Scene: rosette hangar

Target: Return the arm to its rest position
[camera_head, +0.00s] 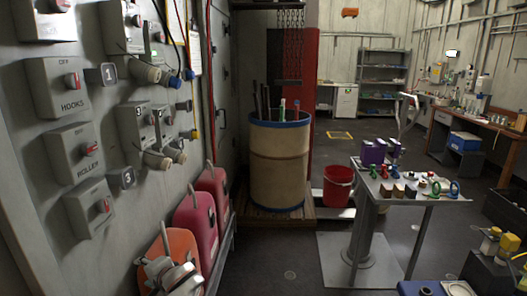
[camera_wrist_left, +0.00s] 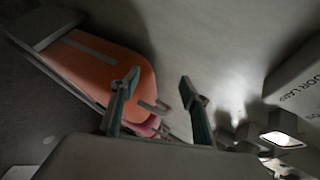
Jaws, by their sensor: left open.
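My left gripper (camera_head: 160,270) shows at the bottom left of the head view, in front of an orange canister (camera_head: 173,243) near the wall. In the left wrist view its two fingers (camera_wrist_left: 157,88) stand wide apart with nothing between them. The orange canister also fills the upper left of the wrist view (camera_wrist_left: 98,65), beyond the fingers. I cannot tell whether the gripper touches it. My right gripper does not show in either view.
Wall switch boxes (camera_head: 70,85) jut out above the gripper. Two red canisters (camera_head: 196,218) stand behind the orange one. A barrel (camera_head: 278,165) with a blue rim, a red bucket (camera_head: 338,186) and a small table (camera_head: 415,196) stand farther right. Dark floor between is clear.

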